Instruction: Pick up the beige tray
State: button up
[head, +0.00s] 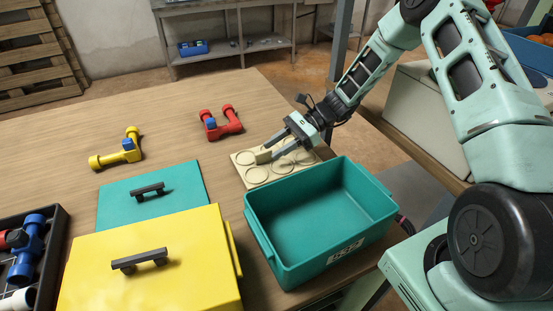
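The beige tray (256,176) lies flat on the wooden table, right of centre, with several round recesses in its top. A small raised beige block shows at its far left part. My gripper (269,152) reaches in from the upper right, low over the tray, with its two grey fingers spread apart at this block. I cannot tell whether the fingers press on the block or only stand beside it. The fingers and wrist hide part of the tray's far side.
A teal bin (318,263) stands close in front of the tray. A red pipe fitting (220,124) lies behind it. A yellow fitting (116,150), teal panel (183,187) and yellow lidded box (195,265) are left. Bare table lies behind the red fitting.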

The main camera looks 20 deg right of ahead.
aim_at(263, 162)
jog(key=x, duration=0.4)
jog(key=shift+w+a+f, duration=0.15)
jog(key=shift+a+f, duration=0.15)
grip_shut()
